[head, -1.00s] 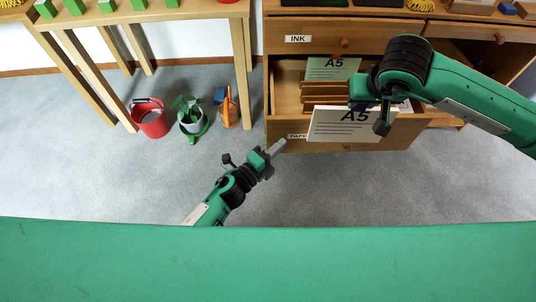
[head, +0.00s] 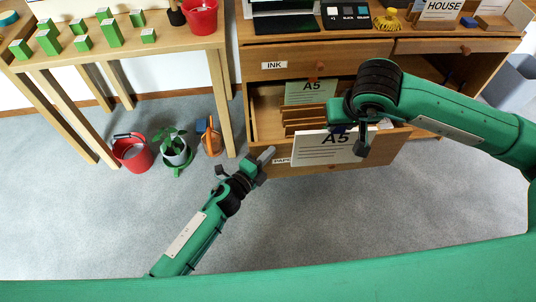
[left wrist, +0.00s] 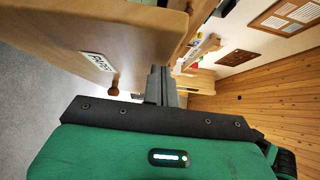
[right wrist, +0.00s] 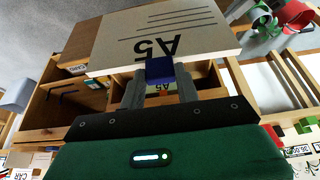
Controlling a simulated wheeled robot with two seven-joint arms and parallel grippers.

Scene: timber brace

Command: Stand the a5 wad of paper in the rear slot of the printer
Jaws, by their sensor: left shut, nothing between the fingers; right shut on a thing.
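The A5 wad of paper (head: 318,148) is a white sheet-like block marked "A5", with a blue piece (right wrist: 160,70) at its edge. My right gripper (head: 350,132) is shut on it at the blue piece, holding it over the front of the open paper drawer (head: 350,162). The wad also shows upside down in the right wrist view (right wrist: 200,35). A second, pale green A5 sheet (head: 308,91) stands at the drawer's back. My left gripper (head: 266,156) is shut and empty beside the drawer's left front corner; its fingers show in the left wrist view (left wrist: 160,84). I cannot identify the printer or its rear slot for certain.
The desk top holds a black device (head: 285,24), ink packs (head: 348,17) and a "HOUSE" card (head: 440,9). A table with green blocks (head: 110,33) stands left. A red bucket (head: 133,153), potted plant (head: 175,148) and orange item (head: 210,138) stand on the floor.

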